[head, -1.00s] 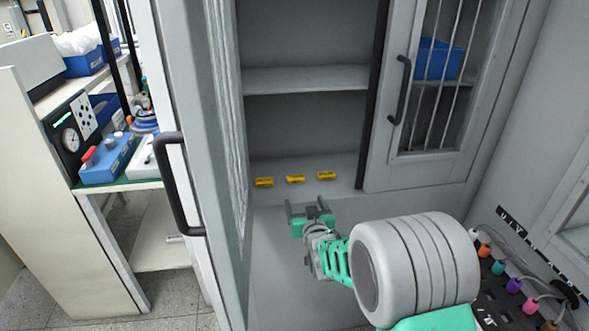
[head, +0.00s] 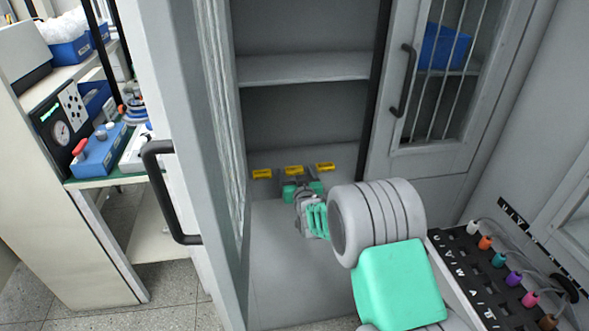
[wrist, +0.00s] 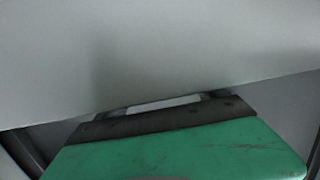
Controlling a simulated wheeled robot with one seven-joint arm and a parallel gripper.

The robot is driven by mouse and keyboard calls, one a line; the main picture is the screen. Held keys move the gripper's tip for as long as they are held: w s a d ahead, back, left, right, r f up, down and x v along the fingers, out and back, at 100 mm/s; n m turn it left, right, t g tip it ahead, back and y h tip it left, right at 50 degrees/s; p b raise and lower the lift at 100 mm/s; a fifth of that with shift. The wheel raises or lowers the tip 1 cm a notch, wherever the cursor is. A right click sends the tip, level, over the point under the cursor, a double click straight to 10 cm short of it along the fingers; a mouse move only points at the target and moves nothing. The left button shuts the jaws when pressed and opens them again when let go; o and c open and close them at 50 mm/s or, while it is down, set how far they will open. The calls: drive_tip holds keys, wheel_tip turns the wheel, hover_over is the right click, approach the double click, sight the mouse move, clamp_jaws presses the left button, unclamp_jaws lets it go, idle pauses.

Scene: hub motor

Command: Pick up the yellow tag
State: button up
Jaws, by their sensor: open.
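The wrist view shows my green gripper body (wrist: 180,150) close to a plain grey surface; no yellow tag is visible there.
An open cabinet door (head: 190,100) with a black handle stands left of my arm. The right barred door (head: 440,110) is shut. A higher shelf (head: 305,68) is bare. A panel with coloured plugs (head: 500,270) is at the lower right.

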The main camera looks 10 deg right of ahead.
drive_tip(key=shift+w, duration=0.25)
drive_tip(key=c, duration=1.4)
